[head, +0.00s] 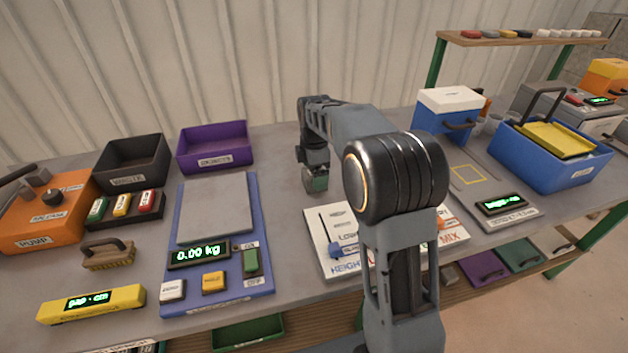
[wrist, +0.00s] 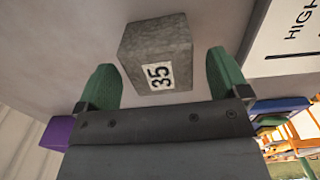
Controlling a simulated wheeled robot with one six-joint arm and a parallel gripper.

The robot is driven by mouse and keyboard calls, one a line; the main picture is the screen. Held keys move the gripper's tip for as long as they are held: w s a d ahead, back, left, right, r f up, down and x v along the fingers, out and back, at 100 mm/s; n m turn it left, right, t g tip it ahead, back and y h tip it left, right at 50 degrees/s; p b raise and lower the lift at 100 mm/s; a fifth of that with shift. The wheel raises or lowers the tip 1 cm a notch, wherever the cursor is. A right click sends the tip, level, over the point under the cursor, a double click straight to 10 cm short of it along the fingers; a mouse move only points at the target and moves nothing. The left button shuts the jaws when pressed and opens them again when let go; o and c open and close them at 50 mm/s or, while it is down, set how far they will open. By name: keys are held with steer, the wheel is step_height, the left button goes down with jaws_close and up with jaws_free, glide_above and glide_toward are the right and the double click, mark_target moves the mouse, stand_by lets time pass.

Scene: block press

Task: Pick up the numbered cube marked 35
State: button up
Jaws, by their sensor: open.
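The cube marked 35 (wrist: 152,45) is a rough grey block in the wrist view, with a white label reading 35 on one face. It rests on the grey tabletop. My gripper (wrist: 168,78) is open, with its two green fingers apart on either side of the cube's near end. Most of the cube lies beyond the fingertips, and I cannot tell whether the fingers touch it. In the head view my gripper (head: 316,184) is low over the table, and the cube cannot be made out there.
A white slider panel (head: 330,262) lies to the right of my gripper. A blue scale (head: 215,212) reading 0.00 kg and a purple bin (head: 214,148) stand to the left. A blue box with a white lid (head: 449,112) is at the back right. Grey table is clear around the cube.

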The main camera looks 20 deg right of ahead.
steer(key=shift+f, duration=1.3)
steer(key=c, duration=1.2)
steer(key=shift+r, duration=0.1)
steer(key=shift+c, duration=0.4)
